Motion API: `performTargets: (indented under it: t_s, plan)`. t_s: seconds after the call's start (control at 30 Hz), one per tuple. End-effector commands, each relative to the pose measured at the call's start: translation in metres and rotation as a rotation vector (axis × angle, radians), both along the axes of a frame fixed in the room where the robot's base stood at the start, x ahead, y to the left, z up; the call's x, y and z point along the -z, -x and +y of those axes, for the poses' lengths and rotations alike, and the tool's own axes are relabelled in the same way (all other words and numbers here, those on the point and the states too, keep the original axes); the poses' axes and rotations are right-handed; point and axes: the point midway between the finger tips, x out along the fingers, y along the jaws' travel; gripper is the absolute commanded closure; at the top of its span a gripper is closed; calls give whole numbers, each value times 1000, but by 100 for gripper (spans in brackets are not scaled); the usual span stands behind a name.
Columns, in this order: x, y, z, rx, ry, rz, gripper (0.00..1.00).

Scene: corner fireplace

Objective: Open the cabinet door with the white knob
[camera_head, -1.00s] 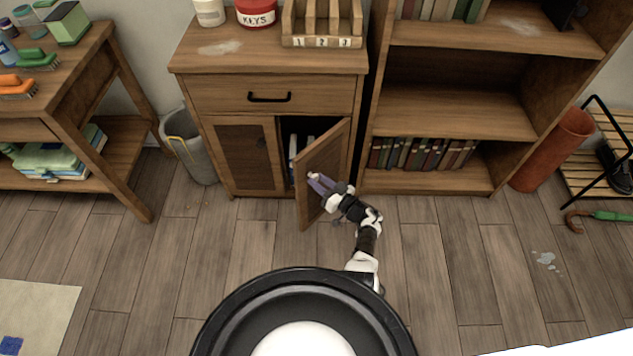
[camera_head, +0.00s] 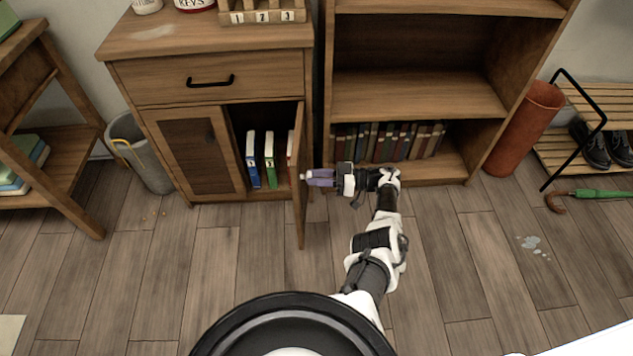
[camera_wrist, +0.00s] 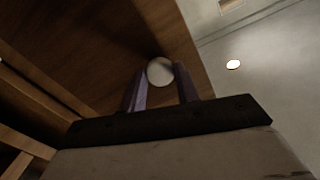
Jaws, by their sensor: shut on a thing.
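The right cabinet door (camera_head: 299,190) stands swung out from the wooden cabinet (camera_head: 212,120), seen nearly edge-on in the head view. The white knob (camera_wrist: 160,71) sits between my two fingers in the wrist view, against the brown door face (camera_wrist: 120,50). My gripper (camera_head: 308,177) is shut on the knob, on the right side of the door. Inside the cabinet, upright blue, green and red binders (camera_head: 269,158) show through the opening.
The left cabinet door (camera_head: 192,155) is closed, below a drawer with a black handle (camera_head: 211,81). A bookshelf (camera_head: 420,95) stands close on the right. A grey bin (camera_head: 140,155) stands on the left.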

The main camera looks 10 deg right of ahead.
Motion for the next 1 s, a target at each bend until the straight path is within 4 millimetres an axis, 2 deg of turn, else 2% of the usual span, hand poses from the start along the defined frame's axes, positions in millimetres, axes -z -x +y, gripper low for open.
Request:
performTargets:
  t_s: [0.5, 0.53, 0.7, 1.0]
  plan:
    - [-2, -1, 0, -17, -1, -2, 100]
    - [-2, -1, 0, -17, -1, -2, 68]
    - [-1, -1, 0, -16, -1, -2, 47]
    - [0, -1, -2, -16, -1, -1, 47]
